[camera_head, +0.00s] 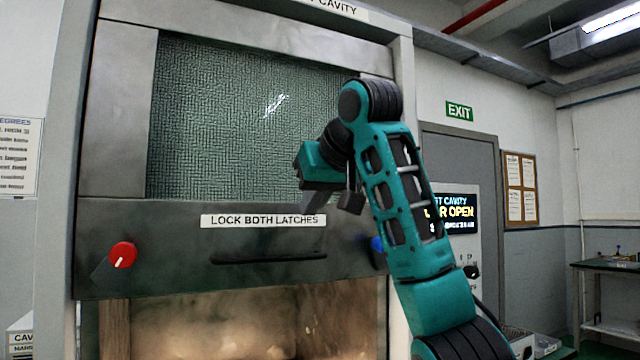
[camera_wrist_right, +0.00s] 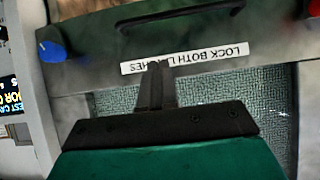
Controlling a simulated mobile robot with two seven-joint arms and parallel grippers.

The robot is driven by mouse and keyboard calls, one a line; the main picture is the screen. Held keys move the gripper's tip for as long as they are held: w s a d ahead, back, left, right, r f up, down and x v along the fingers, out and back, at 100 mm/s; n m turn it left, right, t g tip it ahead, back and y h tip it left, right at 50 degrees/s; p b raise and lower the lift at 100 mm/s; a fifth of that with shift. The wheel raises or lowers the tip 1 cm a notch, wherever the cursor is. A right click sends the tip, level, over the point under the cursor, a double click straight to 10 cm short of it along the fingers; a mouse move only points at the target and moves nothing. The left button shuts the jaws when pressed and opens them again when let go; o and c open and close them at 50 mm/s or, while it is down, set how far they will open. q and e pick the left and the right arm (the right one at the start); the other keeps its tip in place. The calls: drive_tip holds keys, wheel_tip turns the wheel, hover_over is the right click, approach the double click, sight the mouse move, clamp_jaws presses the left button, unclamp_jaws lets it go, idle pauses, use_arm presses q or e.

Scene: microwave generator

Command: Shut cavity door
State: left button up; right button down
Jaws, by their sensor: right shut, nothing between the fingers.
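The cavity door (camera_head: 180,240) is a grey metal panel with a mesh window (camera_head: 220,110). It hangs above an open gap (camera_head: 240,325) that shows a brownish interior. A dark bar handle (camera_head: 268,257) runs along its lower part, below a "LOCK BOTH LATCHES" label (camera_head: 235,220). A red latch knob (camera_head: 123,255) is at left; a blue one (camera_head: 377,244) at right is partly hidden by my arm. My right gripper (camera_head: 308,205) is shut and empty before the door near the label; contact is unclear. The right wrist view shows its fingers (camera_wrist_right: 157,80) overlapping the label. My left gripper is out of view.
A grey room door (camera_head: 470,150) with an EXIT sign (camera_head: 459,111) stands behind. A workbench (camera_head: 610,266) is at far right.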

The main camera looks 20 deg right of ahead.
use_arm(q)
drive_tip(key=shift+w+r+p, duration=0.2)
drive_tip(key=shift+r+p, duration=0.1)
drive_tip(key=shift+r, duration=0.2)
use_arm(e)
drive_tip(key=w+f, duration=0.1)
drive_tip(key=f, duration=0.1)
drive_tip(key=w+f, duration=0.4)
drive_tip(key=shift+f, duration=0.4)
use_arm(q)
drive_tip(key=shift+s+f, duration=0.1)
